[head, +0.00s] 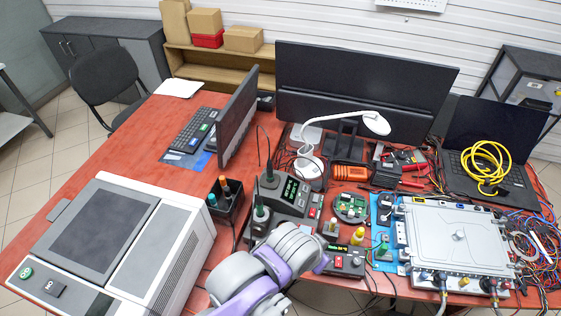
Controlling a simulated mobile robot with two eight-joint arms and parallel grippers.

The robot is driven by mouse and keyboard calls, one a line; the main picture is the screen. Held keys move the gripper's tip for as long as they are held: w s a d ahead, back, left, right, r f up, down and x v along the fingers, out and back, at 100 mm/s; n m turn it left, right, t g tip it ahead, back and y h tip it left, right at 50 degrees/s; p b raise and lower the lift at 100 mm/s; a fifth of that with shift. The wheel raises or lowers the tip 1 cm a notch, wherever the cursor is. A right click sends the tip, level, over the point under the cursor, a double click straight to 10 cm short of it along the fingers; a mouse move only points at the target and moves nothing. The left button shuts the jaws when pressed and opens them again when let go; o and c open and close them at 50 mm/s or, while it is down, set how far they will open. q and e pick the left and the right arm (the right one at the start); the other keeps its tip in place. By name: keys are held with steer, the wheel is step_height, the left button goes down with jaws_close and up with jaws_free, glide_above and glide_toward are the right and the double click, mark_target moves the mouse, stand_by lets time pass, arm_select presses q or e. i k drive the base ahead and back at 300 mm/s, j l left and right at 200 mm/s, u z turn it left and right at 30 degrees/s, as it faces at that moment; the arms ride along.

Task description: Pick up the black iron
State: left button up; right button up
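Two dark, upright, handle-like tools stand at the grey soldering station (290,207) in the middle of the table. One dark tool (268,178) is at its back left, and another dark tool (260,213) is at its front left. I cannot tell for sure which is the black iron. A grey and purple arm of mine, seemingly the left, reaches in from the bottom just in front of the station. Its fingers are not clearly visible, so I cannot tell whether it is open or holds anything. My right gripper is not in view.
A black box with orange and teal handles (226,198) stands left of the station. A white lamp (375,123), monitors (365,80) and a silver case (458,240) crowd the back and right. A large grey-white machine (115,245) fills the front left. Red tabletop (125,155) is clear at far left.

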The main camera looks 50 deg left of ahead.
mark_target(270, 178)
steer(key=u, duration=1.85)
steer(key=k+l+u, duration=0.15)
steer(key=i+j, duration=0.05)
